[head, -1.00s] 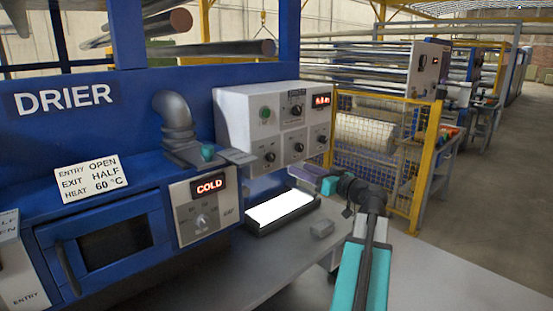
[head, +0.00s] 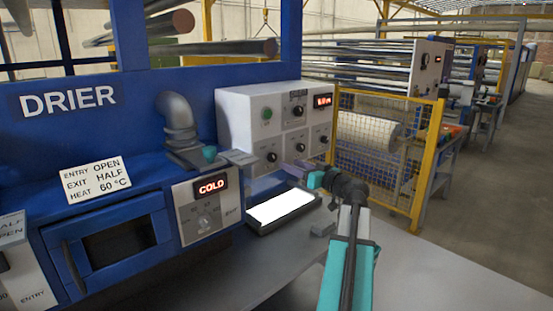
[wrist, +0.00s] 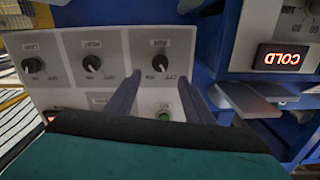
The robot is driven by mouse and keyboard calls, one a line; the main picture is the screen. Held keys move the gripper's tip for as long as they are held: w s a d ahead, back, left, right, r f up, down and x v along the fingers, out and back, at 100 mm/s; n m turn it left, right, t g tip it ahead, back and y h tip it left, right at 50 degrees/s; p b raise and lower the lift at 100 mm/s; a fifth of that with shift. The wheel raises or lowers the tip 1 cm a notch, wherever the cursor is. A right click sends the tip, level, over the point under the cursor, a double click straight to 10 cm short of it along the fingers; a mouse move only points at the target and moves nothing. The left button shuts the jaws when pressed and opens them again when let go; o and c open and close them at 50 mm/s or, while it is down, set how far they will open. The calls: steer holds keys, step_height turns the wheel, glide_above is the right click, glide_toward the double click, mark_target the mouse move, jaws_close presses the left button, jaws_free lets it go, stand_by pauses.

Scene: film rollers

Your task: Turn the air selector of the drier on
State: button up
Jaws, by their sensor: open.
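The drier's white control panel (head: 235,125) carries a lower row of three black knobs. The left one (head: 271,157), with a small label too blurred to read surely, seems to be the air selector; it is the right knob of the row in the upside-down wrist view (wrist: 160,63). Small on and off marks flank it there; its pointer is hard to make out. My gripper (wrist: 160,80) is open and empty. Its two purple fingers reach towards the panel, one on each side of this knob in the picture; contact cannot be told. In the head view my gripper (head: 287,168) is before the panel.
A grey box with a COLD display (head: 211,187) and a dial stands left of the panel. A metal plate (wrist: 250,100) juts out beside the right finger. A lit white tray (head: 281,206) lies below. A yellow mesh guard (head: 385,150) stands to the right.

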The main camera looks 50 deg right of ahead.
mark_target(275, 157)
steer(key=w, duration=0.2)
steer(key=w+p, duration=0.1)
steer(key=w, duration=0.2)
steer(key=w+p, duration=0.1)
steer(key=w, duration=0.2)
steer(key=shift+d, duration=0.3)
steer(key=shift+c, duration=0.2)
